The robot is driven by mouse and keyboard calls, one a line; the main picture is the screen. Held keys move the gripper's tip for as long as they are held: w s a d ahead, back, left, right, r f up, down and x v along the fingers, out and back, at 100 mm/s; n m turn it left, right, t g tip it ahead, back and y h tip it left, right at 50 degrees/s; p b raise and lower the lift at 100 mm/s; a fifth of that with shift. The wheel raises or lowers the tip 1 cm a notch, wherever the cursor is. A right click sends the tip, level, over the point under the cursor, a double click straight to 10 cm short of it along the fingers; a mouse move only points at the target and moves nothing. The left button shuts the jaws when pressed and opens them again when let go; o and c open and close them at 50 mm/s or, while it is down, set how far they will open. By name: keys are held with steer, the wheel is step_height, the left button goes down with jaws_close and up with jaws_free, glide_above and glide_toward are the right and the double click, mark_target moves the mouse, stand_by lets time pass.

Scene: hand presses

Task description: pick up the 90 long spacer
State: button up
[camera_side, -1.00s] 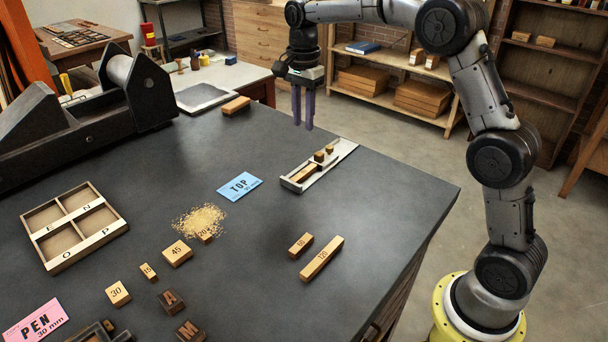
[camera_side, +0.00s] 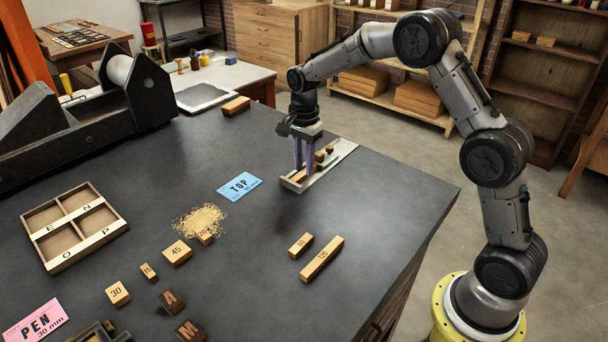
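A long light wooden piece (camera_side: 298,178) lies in the shallow grey metal tray (camera_side: 340,150) at the right back of the bench; no number is readable on it, so I cannot tell if it is the 90 spacer. My gripper (camera_side: 304,168) points down at this tray, its two purple fingers apart, with the tips at the wooden piece. The fingers partly hide the piece; contact cannot be told. Loose spacers marked 60 (camera_side: 301,244) and 120 (camera_side: 322,259) lie nearer the front. No readable 90 shows.
Small wooden blocks (camera_side: 329,150) stand in the tray close beside my fingers. A blue TOP card (camera_side: 240,186) and sawdust-like crumbs (camera_side: 199,222) lie to the left. A compartment box (camera_side: 119,231) and black press (camera_side: 140,95) are farther left. Open bench surrounds the 60 and 120.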

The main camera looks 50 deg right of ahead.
steer(key=shift+f, duration=0.6)
jaws_close()
steer(key=shift+r, duration=0.15)
